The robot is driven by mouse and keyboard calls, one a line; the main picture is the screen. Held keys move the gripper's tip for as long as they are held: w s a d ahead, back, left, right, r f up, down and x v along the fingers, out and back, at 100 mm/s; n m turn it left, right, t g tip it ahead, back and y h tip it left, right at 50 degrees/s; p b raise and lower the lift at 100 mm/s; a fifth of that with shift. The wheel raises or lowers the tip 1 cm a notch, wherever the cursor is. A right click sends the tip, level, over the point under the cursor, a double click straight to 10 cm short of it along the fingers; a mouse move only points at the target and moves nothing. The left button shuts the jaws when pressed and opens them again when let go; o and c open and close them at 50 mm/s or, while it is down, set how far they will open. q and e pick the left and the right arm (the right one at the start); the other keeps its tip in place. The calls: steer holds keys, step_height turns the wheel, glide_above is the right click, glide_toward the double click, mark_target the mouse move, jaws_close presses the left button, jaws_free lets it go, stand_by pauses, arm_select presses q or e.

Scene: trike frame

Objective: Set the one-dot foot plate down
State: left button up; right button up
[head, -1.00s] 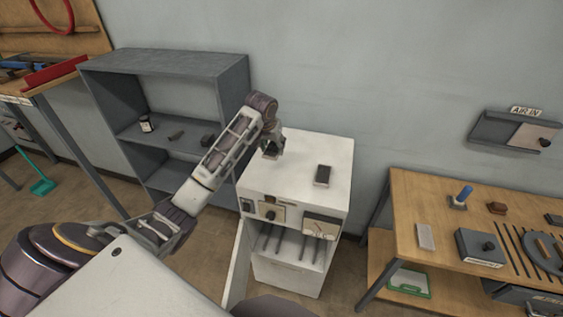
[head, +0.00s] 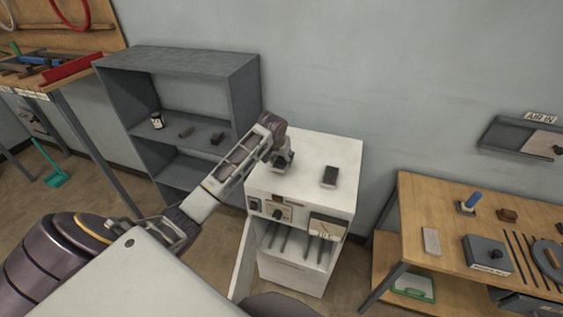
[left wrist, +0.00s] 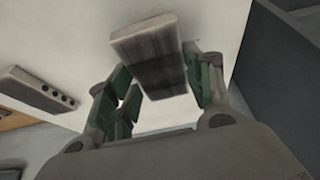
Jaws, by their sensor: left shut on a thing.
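My left gripper (head: 281,163) is over the left part of the white cabinet's top (head: 306,180). In the left wrist view its green-padded fingers (left wrist: 160,88) are shut on a grey, block-like foot plate (left wrist: 148,50). No dots show on the side of the held plate that I see, and I cannot tell whether it touches the cabinet top. A second dark plate (head: 329,176) lies on the cabinet top to the right of the gripper. In the left wrist view a plate with several dots (left wrist: 40,90) lies on the left. My right gripper is out of view.
The grey shelf (head: 185,62) stands left of the cabinet and holds a small jar (head: 157,120) and two dark pieces. A wooden workbench (head: 425,205) with parts is at the right. The cabinet's front door (head: 243,262) stands open. Bare top lies between gripper and second plate.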

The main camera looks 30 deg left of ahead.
arm_select(q)
steer(key=shift+f, duration=0.8)
steer(key=shift+f, duration=0.1)
steer(key=o, duration=1.2)
steer(key=shift+v, duration=0.9)
steer(key=b+v, duration=0.2)
steer(key=v, duration=0.8)
steer(key=shift+s+r, duration=0.1)
steer(key=shift+r, duration=0.1)
